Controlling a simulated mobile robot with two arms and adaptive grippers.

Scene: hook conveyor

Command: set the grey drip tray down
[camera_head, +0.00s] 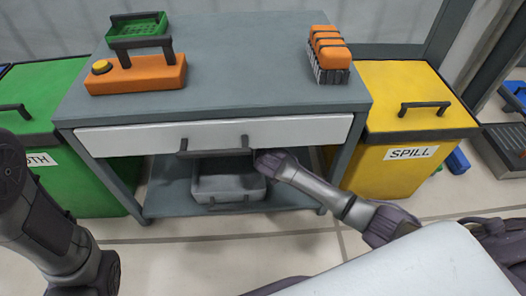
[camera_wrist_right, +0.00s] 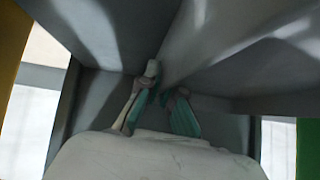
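The grey drip tray (camera_head: 228,187) is at the lower shelf under the drawer in the head view, with a dark handle on its front. I cannot tell if it rests fully on the shelf (camera_head: 281,194). My right gripper (camera_head: 262,160) is at the tray's right rear, just under the drawer front. In the right wrist view, the right gripper (camera_wrist_right: 163,100) shows teal finger pads close together against grey surfaces. What lies between them is unclear. My left arm comes in at the left, with its gripper out of view.
The white drawer (camera_head: 300,131) with its dark handle (camera_head: 213,149) is above the tray. A green bin (camera_head: 75,180) stands left and a yellow SPILL bin (camera_head: 385,167) right. An orange toolbox (camera_head: 137,76), green basket (camera_head: 139,29) and orange-topped rack (camera_head: 330,57) are on the bench.

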